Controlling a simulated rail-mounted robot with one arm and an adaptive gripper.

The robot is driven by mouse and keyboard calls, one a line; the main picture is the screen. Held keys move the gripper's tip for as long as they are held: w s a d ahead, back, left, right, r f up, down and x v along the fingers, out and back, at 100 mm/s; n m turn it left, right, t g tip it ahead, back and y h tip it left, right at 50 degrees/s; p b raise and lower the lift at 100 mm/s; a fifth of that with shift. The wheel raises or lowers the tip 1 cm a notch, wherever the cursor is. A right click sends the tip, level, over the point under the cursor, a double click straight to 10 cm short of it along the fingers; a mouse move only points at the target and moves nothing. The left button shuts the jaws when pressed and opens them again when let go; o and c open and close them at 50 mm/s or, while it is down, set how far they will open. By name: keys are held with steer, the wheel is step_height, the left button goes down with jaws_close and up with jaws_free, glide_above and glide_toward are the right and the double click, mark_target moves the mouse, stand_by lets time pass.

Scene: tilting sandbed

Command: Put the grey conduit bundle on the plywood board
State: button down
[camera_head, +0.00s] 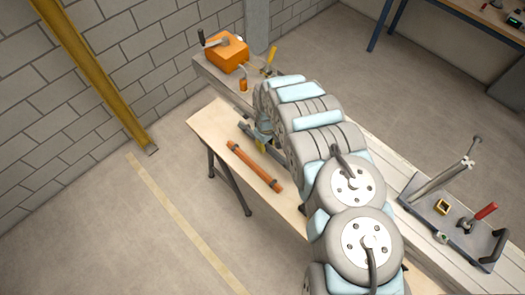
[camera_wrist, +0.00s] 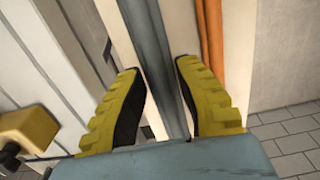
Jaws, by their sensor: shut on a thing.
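The grey conduit bundle (camera_wrist: 155,50) runs lengthwise between the yellow, black-padded fingers of my gripper (camera_wrist: 157,80) in the wrist view. My gripper is shut on it. In the head view only a short grey piece of the bundle (camera_head: 246,131) shows beside my gripper (camera_head: 262,144), and my arm hides much of the rest. The plywood board (camera_head: 208,121) is a pale top on dark trestle legs. The bundle appears over its back edge side; I cannot tell whether it touches the board.
An orange conduit bundle (camera_head: 255,167) lies on the board, close to the grey one. Behind is a long bench (camera_head: 212,72) with an orange box (camera_head: 227,52). A grey tool tray (camera_head: 440,215) stands at right. A yellow post (camera_head: 95,75) stands left.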

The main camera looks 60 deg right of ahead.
steer(key=f+b, duration=0.1)
steer(key=w+f+b, duration=0.1)
steer(key=d+b, duration=0.1)
steer(key=shift+w+f, duration=0.25)
steer(key=shift+f, duration=0.15)
steer(key=shift+w+d+f+b, duration=0.35)
steer(key=shift+w+b, duration=0.05)
steer(key=shift+b, duration=0.35)
steer(key=shift+w+d+f+b, duration=0.15)
steer(key=shift+w+f+b, duration=0.05)
steer(key=shift+f+b, duration=1.45)
steer(key=shift+b, duration=0.2)
steer(key=shift+f, duration=0.15)
steer(key=c, duration=0.8)
jaws_free()
steer(key=shift+c, duration=0.2)
